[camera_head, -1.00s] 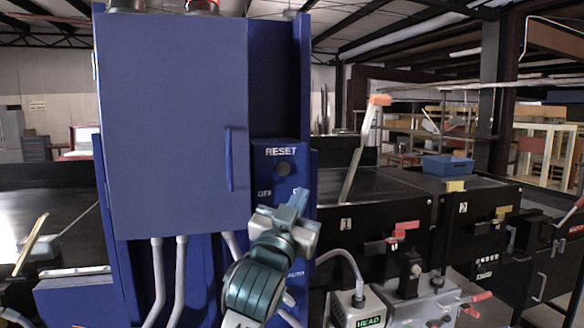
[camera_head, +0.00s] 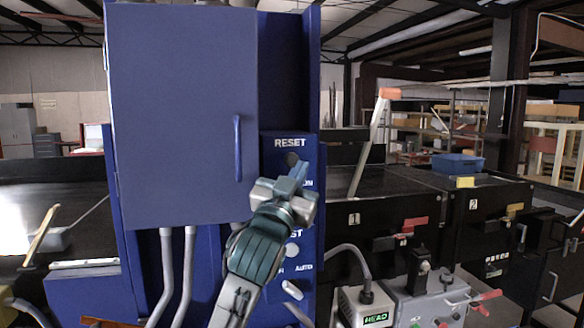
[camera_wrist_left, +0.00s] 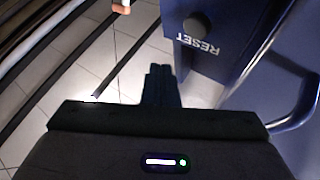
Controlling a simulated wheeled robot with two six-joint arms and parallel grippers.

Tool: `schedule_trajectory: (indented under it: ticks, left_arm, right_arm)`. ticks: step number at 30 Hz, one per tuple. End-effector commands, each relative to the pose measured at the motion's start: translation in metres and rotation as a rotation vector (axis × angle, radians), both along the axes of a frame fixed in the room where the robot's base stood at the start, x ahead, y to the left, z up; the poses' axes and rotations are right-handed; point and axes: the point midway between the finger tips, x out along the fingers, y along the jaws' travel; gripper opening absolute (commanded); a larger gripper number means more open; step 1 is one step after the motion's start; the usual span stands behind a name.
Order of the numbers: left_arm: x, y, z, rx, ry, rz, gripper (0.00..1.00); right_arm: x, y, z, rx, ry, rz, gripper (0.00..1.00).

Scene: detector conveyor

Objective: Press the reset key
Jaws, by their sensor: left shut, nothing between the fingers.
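The reset key (camera_head: 291,159) is a dark round button under the white RESET label on the blue control panel (camera_head: 268,150). In the left wrist view the key (camera_wrist_left: 197,26) is at the upper right, with the label upside down below it. My left gripper (camera_head: 299,171) is shut and empty. In the head view its fingertips overlap the panel just below the key and cover part of it. In the left wrist view the fingers (camera_wrist_left: 160,72) show lower left of the key, apart from it. My right gripper is not in view.
A blue cabinet door (camera_head: 180,120) with a vertical handle (camera_head: 238,148) stands left of the panel. A raised lever with an orange grip (camera_head: 389,94) is to the right. Black conveyor units, a grey HEAD box (camera_head: 368,305) and red-handled levers (camera_head: 414,224) stand at the right.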

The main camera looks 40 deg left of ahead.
Motion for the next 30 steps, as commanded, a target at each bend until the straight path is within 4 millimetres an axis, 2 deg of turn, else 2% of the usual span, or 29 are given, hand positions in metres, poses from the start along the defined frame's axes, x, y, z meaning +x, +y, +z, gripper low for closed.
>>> schedule_trajectory:
  ticks: [6, 12, 30]
  left_arm:
    - [0.018, 0.022, -0.001, 0.000, 0.001, 0.002, 0.00]
    - [0.027, 0.032, 0.000, -0.001, 0.000, 0.000, 0.00]
    - [0.028, 0.034, 0.000, -0.002, 0.000, -0.001, 0.00]
  right_arm:
    - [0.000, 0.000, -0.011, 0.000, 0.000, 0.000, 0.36]
    - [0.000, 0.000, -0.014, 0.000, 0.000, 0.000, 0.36]
    - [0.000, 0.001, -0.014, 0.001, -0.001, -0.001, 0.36]
